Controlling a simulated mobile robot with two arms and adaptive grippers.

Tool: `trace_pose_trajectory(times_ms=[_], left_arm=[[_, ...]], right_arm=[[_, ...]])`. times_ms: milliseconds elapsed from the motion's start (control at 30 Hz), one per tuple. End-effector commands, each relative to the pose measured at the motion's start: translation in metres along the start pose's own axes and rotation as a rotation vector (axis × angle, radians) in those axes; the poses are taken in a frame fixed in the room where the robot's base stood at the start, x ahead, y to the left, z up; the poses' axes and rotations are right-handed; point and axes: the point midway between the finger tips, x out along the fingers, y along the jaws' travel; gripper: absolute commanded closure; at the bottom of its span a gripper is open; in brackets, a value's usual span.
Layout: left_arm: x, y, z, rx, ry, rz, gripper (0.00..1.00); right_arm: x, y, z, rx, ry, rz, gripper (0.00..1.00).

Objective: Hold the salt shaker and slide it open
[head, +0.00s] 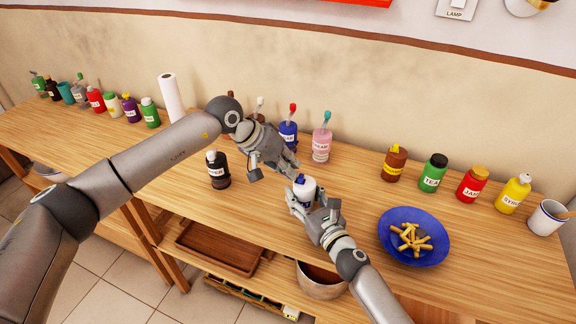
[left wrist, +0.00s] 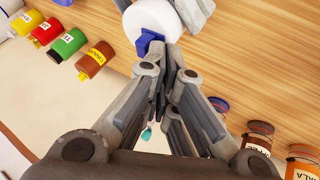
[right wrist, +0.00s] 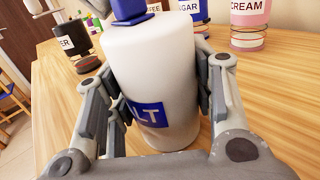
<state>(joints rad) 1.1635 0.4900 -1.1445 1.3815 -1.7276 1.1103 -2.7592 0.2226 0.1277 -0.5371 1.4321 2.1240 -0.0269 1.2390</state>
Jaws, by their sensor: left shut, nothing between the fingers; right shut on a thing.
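The salt shaker (head: 306,190) is white with a blue top piece and stands upright on the wooden counter. In the right wrist view, the shaker body (right wrist: 150,75) fills the space between my right fingers, with part of its blue label showing. My right gripper (head: 308,204) is shut around the body from the front. My left gripper (head: 293,172) is shut and empty, close above and behind the shaker's top. In the left wrist view, my left fingertips (left wrist: 167,55) are right beside the blue top piece (left wrist: 148,42); I cannot tell whether they touch it.
A black pepper shaker (head: 217,171) stands left of the salt. A blue plate (head: 440,252) of sticks lies to the right. A pink cream jar (head: 321,146) and a blue sugar jar (head: 289,134) stand behind. Several bottles line the back right.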

Motion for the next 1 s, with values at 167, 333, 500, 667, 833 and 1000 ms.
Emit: trace_pose_trajectory(times_ms=[167, 333, 500, 667, 833, 1000], left_arm=[[0.009, 0.018, 0.0, 0.003, 0.0, 0.003, 1.0], [0.01, 0.02, 0.0, 0.002, 0.0, 0.002, 1.0], [0.009, 0.019, 0.0, 0.001, 0.0, 0.002, 1.0], [0.003, 0.005, 0.0, -0.002, 0.001, -0.001, 1.0], [-0.018, -0.019, -0.001, 0.001, 0.004, -0.001, 1.0], [-0.059, -0.018, -0.001, 0.002, 0.004, -0.001, 1.0]], right_arm=[[0.0, 0.0, -0.001, 0.0, 0.001, 0.0, 0.77], [0.0, 0.001, -0.001, 0.0, 0.001, 0.001, 0.77], [0.0, 0.001, -0.001, 0.0, 0.001, 0.001, 0.77], [0.0, 0.001, -0.001, 0.0, 0.001, 0.001, 0.77], [0.0, 0.0, 0.0, 0.0, 0.001, 0.001, 0.77], [0.0, 0.0, -0.001, 0.0, 0.001, 0.0, 0.77]])
